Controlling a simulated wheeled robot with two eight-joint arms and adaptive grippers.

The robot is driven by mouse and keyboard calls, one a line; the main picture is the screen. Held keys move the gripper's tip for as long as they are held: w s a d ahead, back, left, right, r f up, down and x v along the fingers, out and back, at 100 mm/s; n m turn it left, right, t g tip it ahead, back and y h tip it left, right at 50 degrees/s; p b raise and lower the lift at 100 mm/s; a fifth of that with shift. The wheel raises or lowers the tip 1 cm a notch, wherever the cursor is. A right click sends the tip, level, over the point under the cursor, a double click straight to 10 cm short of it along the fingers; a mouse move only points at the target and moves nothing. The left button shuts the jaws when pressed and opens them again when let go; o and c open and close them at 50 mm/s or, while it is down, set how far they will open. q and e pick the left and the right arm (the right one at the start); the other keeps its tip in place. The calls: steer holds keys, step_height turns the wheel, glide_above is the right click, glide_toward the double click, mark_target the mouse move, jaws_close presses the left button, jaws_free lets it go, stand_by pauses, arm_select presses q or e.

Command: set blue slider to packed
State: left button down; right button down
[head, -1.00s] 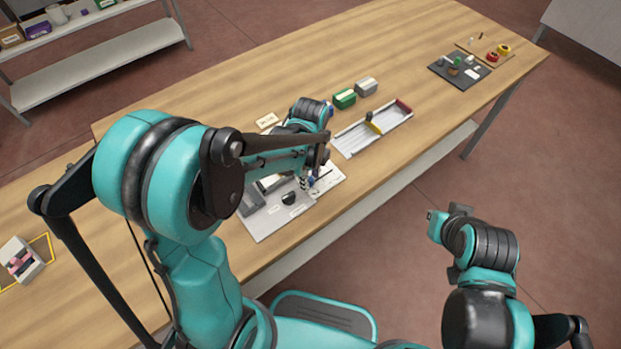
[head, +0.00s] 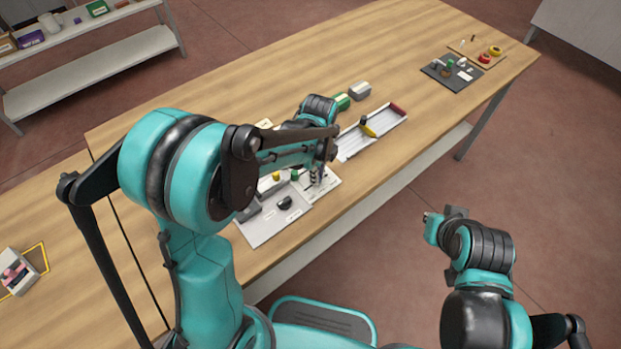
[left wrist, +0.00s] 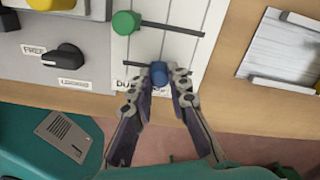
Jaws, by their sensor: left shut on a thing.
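The blue slider knob (left wrist: 158,70) sits partway along a dark slot in a white panel (left wrist: 185,48), with slot showing on both sides. My left gripper (left wrist: 159,72) is shut on this knob from the front. In the head view my left gripper (head: 318,178) is over the panel (head: 330,187), its tips partly hiding it. A green knob (left wrist: 126,22) is at the left end of a parallel slot; it also shows in the head view (head: 294,174). A label starting with "DU" is partly covered by my fingers. My right gripper (head: 430,218) hangs off the table, its fingers unclear.
A grey control panel with a black rotary knob (left wrist: 68,58) adjoins on the left. A white tray (head: 382,130) with a yellow-handled part is to the right. Green and grey boxes (head: 360,90) stand behind. The table's front edge is close.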

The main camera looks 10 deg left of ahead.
arm_select(q)
steer(key=c, duration=1.4)
jaws_free()
steer(key=shift+c, duration=0.2)
steer(key=shift+r, duration=0.1)
step_height(320, 180, up, 12)
steer(key=shift+s+a, duration=0.1)
steer(key=shift+s, duration=0.05)
steer(key=s+a+n+t, duration=0.3)
steer(key=s+n, duration=0.3)
steer(key=n, duration=0.4)
steer(key=s+a+n+t, duration=0.4)
steer(key=s+n, duration=0.3)
steer(key=n, duration=0.4)
steer(key=shift+s+a, duration=0.15)
steer(key=shift+s, duration=0.05)
